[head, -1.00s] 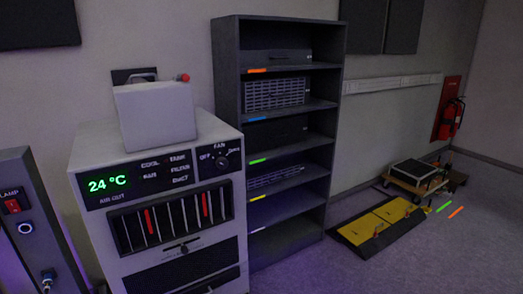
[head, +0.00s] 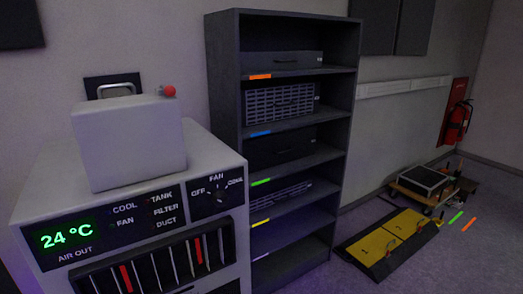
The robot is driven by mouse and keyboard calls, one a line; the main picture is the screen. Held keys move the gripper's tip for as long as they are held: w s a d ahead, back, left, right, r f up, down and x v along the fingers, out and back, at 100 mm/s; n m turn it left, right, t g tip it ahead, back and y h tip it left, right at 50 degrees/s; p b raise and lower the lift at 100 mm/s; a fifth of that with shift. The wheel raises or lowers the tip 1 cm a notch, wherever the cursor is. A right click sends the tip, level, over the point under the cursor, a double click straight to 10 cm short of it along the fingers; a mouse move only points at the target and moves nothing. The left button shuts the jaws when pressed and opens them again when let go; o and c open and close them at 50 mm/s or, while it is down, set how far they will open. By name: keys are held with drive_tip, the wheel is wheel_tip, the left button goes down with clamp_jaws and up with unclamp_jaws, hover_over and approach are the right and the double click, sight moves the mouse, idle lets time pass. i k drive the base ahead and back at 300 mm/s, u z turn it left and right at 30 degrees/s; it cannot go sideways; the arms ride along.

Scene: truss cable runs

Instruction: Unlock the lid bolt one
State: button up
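A low black cable ramp (head: 372,268) with two yellow lids lies on the floor at the lower right. The nearer yellow lid (head: 370,246) and the farther yellow lid (head: 404,221) both look flat and closed. Each lid has a small fitting on it, too small to tell whether it is a bolt or how it is turned. My gripper is not in view.
A white cooling unit (head: 130,215) with a white box (head: 130,145) on top stands close at left. A dark shelf rack (head: 225,90) is beside it. A cart (head: 420,182) stands beyond the ramp, near a red extinguisher (head: 456,125).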

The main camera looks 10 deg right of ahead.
sight(372, 247)
drive_tip(key=z, duration=1.8)
drive_tip(key=i, duration=2.5)
